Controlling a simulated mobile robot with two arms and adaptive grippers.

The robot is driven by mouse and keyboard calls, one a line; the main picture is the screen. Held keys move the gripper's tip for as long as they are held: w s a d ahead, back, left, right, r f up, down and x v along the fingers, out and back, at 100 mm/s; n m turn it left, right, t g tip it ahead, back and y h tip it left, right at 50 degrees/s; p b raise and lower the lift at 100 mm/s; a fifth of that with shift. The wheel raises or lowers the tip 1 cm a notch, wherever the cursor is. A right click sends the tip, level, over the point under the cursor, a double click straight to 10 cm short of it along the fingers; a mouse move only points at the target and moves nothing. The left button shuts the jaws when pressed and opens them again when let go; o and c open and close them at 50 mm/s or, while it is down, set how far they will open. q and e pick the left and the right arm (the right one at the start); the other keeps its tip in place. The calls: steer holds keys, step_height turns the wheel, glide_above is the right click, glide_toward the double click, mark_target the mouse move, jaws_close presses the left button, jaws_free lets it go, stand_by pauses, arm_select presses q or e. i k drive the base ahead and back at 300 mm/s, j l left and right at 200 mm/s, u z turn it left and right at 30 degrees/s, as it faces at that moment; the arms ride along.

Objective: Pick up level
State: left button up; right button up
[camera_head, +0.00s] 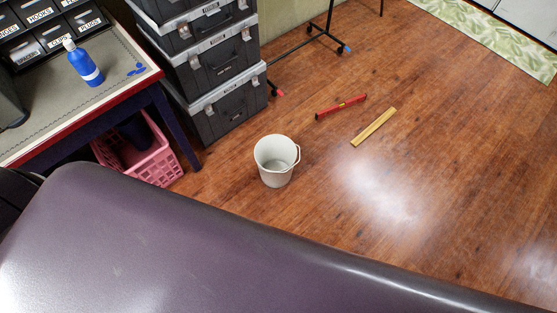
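A red level (341,107) lies flat on the wooden floor, beyond and to the right of the white bucket. It is a thin straight bar with a small yellowish spot near its middle. A yellow wooden strip (374,126) lies on the floor just right of it, apart from it. Neither of my grippers shows in the head view, so their state is hidden.
A white bucket (268,151) stands on the floor before stacked dark cases (225,94). A pink basket (158,165) sits under a workbench (113,58) holding a blue bottle (83,62). A black stand (312,36) is behind. Floor right is clear.

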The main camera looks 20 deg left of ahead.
mark_target(332, 110)
steer(key=i+l, duration=0.7)
